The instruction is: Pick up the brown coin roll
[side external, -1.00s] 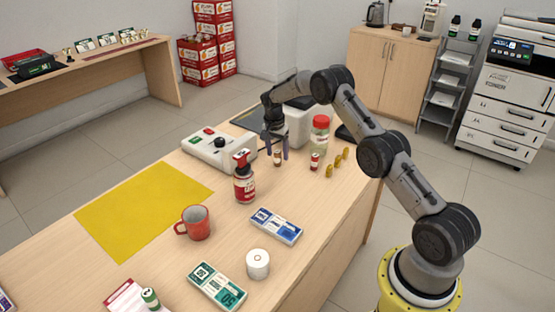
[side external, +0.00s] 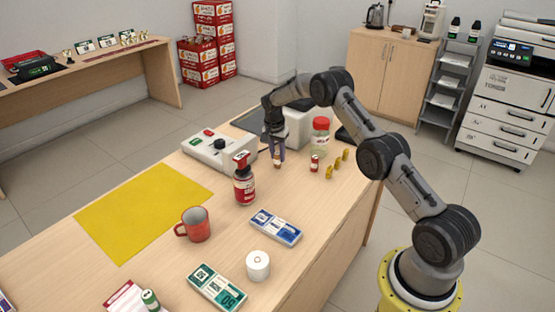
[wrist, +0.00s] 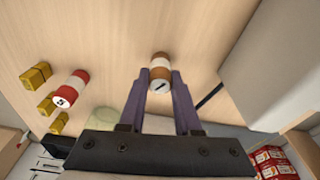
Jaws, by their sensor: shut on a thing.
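The brown coin roll (side external: 277,164) stands upright at counter level, between my fingers; it has brown and cream bands. In the wrist view the brown coin roll (wrist: 160,60) sits between the fingertips, with a dark mark on its light end face. My gripper (side external: 277,155) points down and is shut on the roll. In the wrist view a fingertip of my gripper (wrist: 161,78) lies along each side of it. The fingers partly hide the roll in the side view.

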